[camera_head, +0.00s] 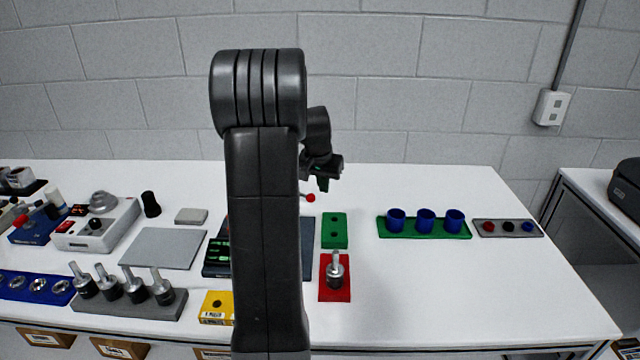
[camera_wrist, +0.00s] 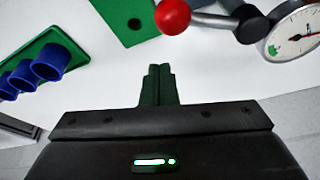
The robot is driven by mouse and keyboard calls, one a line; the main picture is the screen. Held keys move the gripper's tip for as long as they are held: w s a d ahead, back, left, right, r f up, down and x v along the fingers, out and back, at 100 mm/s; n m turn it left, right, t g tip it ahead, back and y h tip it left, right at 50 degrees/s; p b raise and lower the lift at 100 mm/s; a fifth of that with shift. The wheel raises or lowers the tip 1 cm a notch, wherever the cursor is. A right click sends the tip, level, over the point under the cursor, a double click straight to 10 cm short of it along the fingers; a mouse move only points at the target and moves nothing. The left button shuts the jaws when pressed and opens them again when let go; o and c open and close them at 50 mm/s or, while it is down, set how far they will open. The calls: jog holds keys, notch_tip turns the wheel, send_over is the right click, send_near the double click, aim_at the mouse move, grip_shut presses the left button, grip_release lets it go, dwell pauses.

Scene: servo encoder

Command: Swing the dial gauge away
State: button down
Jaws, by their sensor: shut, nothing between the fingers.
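The dial gauge (camera_wrist: 298,34) shows in the wrist view at the upper right, with a white round face cut by the frame edge. A grey and black lever (camera_wrist: 222,19) runs left from it to a red ball (camera_wrist: 172,15). In the head view the red ball (camera_head: 310,198) sticks out just right of my arm, which hides the gauge. My gripper (camera_wrist: 159,70) is shut and empty, its fingertips apart from the red ball. It also shows in the head view (camera_head: 323,185), above the table's far part.
A green block with holes (camera_head: 334,231) and a red block (camera_head: 334,290) holding a metal-tipped part stand right of my arm. Blue cups on a green tray (camera_head: 438,233) lie farther right. A grey rack (camera_head: 120,304) of several parts is at the front left. The table's right front is clear.

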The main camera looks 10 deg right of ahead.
jog(key=v, duration=1)
jog(key=shift+w+a+b, duration=0.2)
jog(key=shift+a+b, duration=0.1)
jog(key=shift+a, duration=0.05)
